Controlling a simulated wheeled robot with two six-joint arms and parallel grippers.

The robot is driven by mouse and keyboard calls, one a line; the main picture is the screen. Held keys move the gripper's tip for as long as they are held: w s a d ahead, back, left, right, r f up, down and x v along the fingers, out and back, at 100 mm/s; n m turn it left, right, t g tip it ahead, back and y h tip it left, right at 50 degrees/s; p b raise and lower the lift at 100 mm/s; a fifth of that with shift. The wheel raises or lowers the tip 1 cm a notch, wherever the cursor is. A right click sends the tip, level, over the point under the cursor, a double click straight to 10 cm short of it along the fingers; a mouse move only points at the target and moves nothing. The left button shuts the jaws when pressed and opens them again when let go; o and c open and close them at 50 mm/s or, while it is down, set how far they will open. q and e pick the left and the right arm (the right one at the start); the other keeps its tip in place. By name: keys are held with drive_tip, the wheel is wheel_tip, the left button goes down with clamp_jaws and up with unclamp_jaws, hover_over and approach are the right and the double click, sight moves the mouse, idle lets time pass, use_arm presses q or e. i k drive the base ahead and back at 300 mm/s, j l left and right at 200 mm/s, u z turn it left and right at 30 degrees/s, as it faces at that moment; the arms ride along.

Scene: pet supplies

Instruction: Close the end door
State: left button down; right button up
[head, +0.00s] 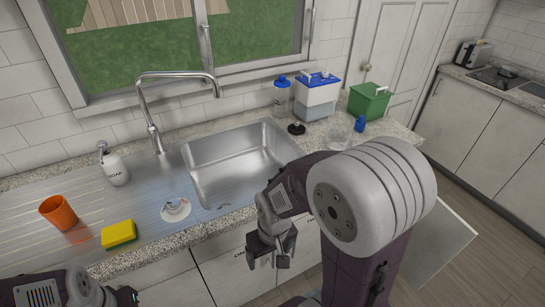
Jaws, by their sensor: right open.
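The end door (444,242) is a flat pale panel at the right end of the sink counter. It stands open, swung out from the cabinet over the wooden floor. My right arm hides its left part and its hinge side. My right gripper (268,262) is open and empty, in front of the cabinet fronts below the sink, well to the left of the end door. My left gripper (128,297) shows only in part at the bottom left edge, and its jaws cannot be made out.
The counter holds a steel sink (240,165), an orange cup (58,213), a yellow sponge (118,235), a soap bottle (113,167), a blue-lidded tub (316,97) and a green bin (369,102). Floor (490,250) right of the door is clear.

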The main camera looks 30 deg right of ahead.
sight(438, 236)
drive_tip(key=k+l, duration=0.1)
drive_tip(key=l, duration=0.35)
drive_tip(key=k+l+u, duration=0.1)
drive_tip(key=l, duration=0.4)
drive_tip(key=k+l, duration=0.2)
drive_tip(key=l, duration=0.25)
drive_tip(key=k+l, duration=0.1)
drive_tip(key=l, duration=0.35)
drive_tip(key=k+l+u, duration=0.1)
drive_tip(key=l, duration=0.35)
drive_tip(key=k+l, duration=0.2)
drive_tip(key=l, duration=0.25)
drive_tip(key=k+l, duration=0.15)
drive_tip(key=l, duration=0.25)
drive_tip(key=k+l+u, duration=0.1)
drive_tip(key=l, duration=0.9)
drive_tip(key=k+l+u, duration=0.1)
drive_tip(key=l, duration=0.4)
drive_tip(key=k+l, duration=0.1)
drive_tip(key=l, duration=0.45)
drive_tip(key=l+u, duration=0.1)
drive_tip(key=l, duration=0.45)
drive_tip(key=k, duration=0.05)
